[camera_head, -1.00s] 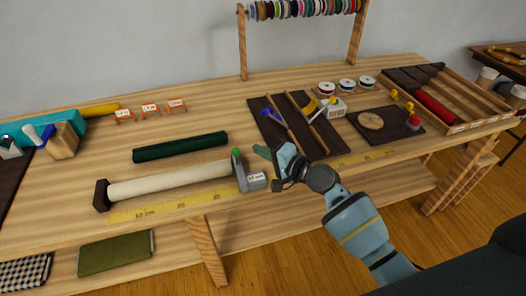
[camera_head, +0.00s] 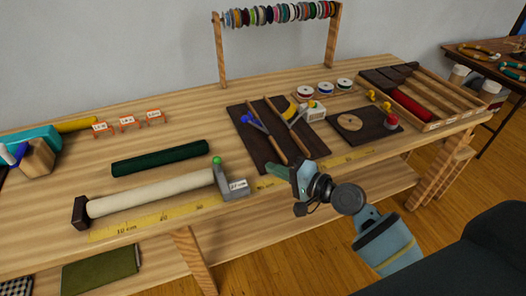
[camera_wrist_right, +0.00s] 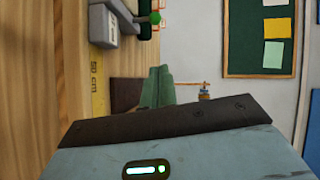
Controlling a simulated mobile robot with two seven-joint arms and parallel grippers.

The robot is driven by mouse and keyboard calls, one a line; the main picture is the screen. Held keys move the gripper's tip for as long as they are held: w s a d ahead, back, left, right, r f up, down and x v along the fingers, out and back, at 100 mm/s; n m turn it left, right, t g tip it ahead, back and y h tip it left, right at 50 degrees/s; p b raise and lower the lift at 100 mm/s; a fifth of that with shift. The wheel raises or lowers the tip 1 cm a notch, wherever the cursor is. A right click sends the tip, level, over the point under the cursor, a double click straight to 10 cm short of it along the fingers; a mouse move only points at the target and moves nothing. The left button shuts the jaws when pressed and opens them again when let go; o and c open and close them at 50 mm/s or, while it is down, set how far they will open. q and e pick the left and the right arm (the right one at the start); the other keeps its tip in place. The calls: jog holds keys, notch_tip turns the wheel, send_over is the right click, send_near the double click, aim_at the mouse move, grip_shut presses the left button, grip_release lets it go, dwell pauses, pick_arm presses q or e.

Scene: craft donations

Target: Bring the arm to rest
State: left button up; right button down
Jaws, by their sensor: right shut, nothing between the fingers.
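My right gripper (camera_head: 294,172) is shut and empty. It hangs just over the front edge of the wooden workbench (camera_head: 100,175), near the lower edge of the dark tool mat (camera_head: 250,146). Its green fingers (camera_wrist_right: 157,88) are together in the right wrist view. The right arm comes in from the lower right in the head view. My left gripper does not show.
A grey stop block (camera_head: 233,184) with a green knob stands left of the gripper, at the end of a cream roll (camera_head: 150,194). A dark green roll (camera_head: 160,158) lies behind. A yellow ruler (camera_head: 165,217) runs along the front edge. Open floor (camera_head: 330,255) lies in front.

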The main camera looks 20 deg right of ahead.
jog(key=shift+f, duration=0.1)
jog(key=s+f+n+g+h+p, duration=0.2)
jog(key=s+f+n+h, duration=0.25)
jog(key=s+f, duration=1.05)
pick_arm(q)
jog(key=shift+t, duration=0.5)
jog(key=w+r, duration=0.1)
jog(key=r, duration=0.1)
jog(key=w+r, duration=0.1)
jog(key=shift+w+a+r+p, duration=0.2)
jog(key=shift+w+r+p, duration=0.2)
pick_arm(e)
jog(key=s+f+n+g+h, duration=0.1)
jog(key=s+f+n, duration=0.2)
jog(key=s, duration=0.6)
jog(key=s+f+n+g+h, duration=0.1)
jog(key=s+f+n+h, duration=0.1)
jog(key=s, duration=0.8)
jog(key=shift+s+f+n+g, duration=0.3)
jog(key=shift+f+n, duration=0.35)
jog(key=shift+n, duration=0.3)
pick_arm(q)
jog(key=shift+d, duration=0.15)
